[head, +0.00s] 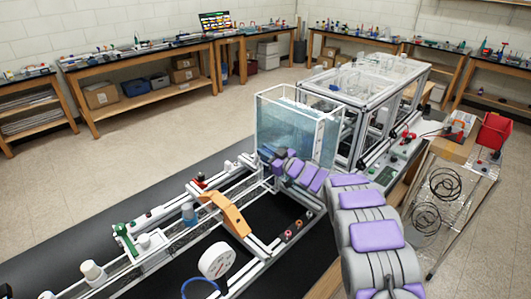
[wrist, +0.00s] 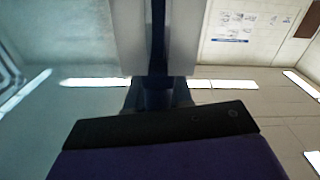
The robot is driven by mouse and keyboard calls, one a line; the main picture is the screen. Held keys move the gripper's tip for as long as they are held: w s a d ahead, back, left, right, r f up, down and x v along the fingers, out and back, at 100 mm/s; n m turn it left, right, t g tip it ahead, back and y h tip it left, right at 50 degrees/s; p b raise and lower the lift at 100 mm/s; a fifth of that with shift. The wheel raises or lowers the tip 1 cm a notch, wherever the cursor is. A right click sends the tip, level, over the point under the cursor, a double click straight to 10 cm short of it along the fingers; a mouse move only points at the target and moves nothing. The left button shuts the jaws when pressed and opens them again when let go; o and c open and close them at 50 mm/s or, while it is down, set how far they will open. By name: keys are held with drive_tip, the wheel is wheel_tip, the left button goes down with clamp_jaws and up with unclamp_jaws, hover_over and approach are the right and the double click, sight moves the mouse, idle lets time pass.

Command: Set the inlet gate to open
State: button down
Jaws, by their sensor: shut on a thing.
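A clear tank of bluish water (head: 292,130) stands at the end of the white extrusion frame. My arm with purple pads reaches in from the lower right. My gripper (head: 268,155) is at the tank's lower front left corner and looks small and dark there. In the wrist view my gripper (wrist: 157,97) is shut on a dark upright part (wrist: 157,40) between two pale panels. This part appears to be the inlet gate. Its lower end is hidden by my gripper, and its setting cannot be read.
An orange curved piece (head: 226,213), a round gauge (head: 216,261) and white pipes lie along the frame to the left. A clear-topped frame enclosure (head: 366,80) stands behind the tank. A wire cart with a red bin (head: 494,131) is at the right. Floor is free at the left.

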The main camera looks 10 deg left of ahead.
drive_tip(key=shift+d, duration=0.15)
wheel_tip(320, 180, up, 5)
drive_tip(key=p, duration=0.4)
drive_tip(key=shift+w, duration=0.1)
drive_tip(key=shift+f, duration=0.1)
drive_tip(key=c, duration=1.5)
unclamp_jaws()
drive_tip(key=o, duration=0.4)
drive_tip(key=shift+d, duration=0.4)
drive_tip(key=shift+a, duration=0.1)
